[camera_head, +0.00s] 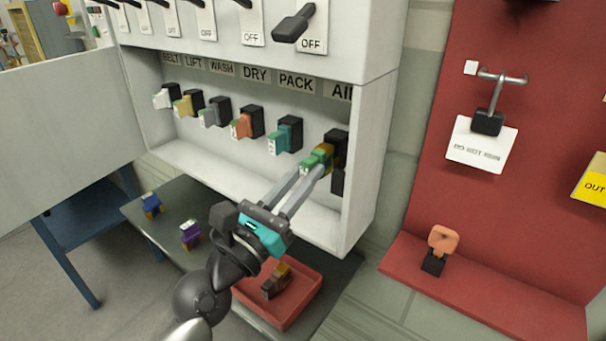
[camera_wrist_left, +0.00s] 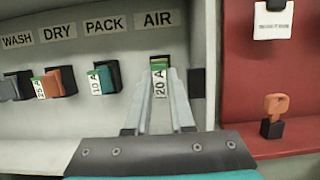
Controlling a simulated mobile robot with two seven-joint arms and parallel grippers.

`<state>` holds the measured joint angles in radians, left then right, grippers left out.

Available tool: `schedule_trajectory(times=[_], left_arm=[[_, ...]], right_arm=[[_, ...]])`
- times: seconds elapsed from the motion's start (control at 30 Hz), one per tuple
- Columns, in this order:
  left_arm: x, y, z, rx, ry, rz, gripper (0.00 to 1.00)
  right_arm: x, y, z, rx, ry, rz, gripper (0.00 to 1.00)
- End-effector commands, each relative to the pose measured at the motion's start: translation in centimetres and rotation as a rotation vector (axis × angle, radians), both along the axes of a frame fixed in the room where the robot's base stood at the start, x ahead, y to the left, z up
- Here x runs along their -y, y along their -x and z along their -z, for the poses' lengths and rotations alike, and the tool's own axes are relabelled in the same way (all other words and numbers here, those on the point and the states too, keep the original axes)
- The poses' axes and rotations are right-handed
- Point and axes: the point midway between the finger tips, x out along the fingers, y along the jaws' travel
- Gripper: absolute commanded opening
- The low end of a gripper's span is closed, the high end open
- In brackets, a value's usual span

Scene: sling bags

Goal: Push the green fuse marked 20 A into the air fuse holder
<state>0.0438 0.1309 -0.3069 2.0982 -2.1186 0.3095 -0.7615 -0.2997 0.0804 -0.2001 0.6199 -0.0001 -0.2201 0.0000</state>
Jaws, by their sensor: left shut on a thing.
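The green fuse (camera_head: 317,157) is at the front of the black air fuse holder (camera_head: 338,146), the rightmost in the row. My left gripper (camera_head: 313,171) is shut on this fuse, with its two long fingers reaching up into the cabinet. In the left wrist view the fuse's white label reads 20 A (camera_wrist_left: 160,84), and it sits between the fingertips under the AIR sign (camera_wrist_left: 158,19). A yellowish part shows between the green body and the holder. How deep the fuse sits in the holder I cannot tell. My right gripper is not in view.
Other holders to the left carry fuses, including a teal one (camera_head: 283,138) and an orange one (camera_head: 242,126). A red tray (camera_head: 308,297) with a brown fuse (camera_head: 276,281) lies below. The cabinet's right wall (camera_head: 366,170) is close to the air holder.

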Motion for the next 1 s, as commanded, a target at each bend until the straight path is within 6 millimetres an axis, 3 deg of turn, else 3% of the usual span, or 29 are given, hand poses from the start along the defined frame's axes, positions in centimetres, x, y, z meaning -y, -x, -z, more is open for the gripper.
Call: schedule_trajectory(times=[1.0], left_arm=[[1.5,-2.0,-0.1,0.002,0.001,0.0,0.0]], right_arm=[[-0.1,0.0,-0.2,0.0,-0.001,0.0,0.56]])
